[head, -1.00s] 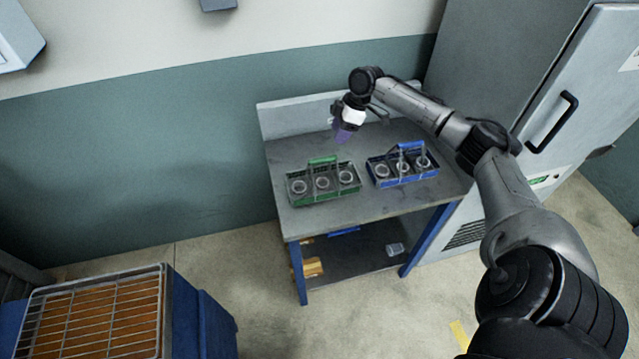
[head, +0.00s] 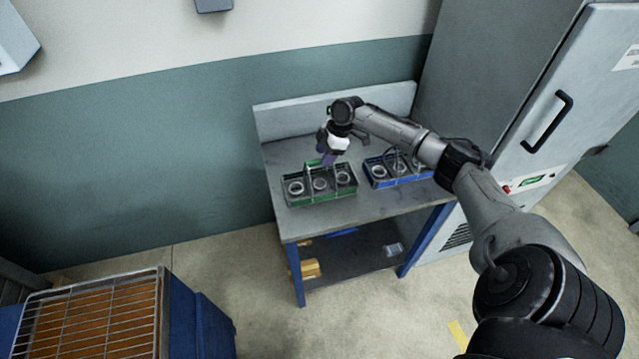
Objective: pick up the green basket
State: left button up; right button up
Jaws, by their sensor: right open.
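The green basket (head: 322,199) stands upright on the grey workbench (head: 350,209) and holds several grey rings. Its green handle spans the top and is now partly covered by my right gripper. My right gripper (head: 328,160) is open, with its purple-tinted fingers pointing down at the back of the basket, by the handle. I cannot tell whether the fingers touch the handle. My left gripper is not in view.
A blue basket (head: 405,181) with rings stands just right of the green one, partly hidden by my right arm. A grey cabinet (head: 500,90) stands at the right. A wire rack (head: 95,318) on a blue cart is at the lower left.

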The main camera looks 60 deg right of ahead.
jog(key=shift+a+x, duration=0.2)
jog(key=shift+x, duration=2.35)
jog(key=shift+c, duration=0.5)
grip_shut()
jog(key=shift+r, duration=0.15)
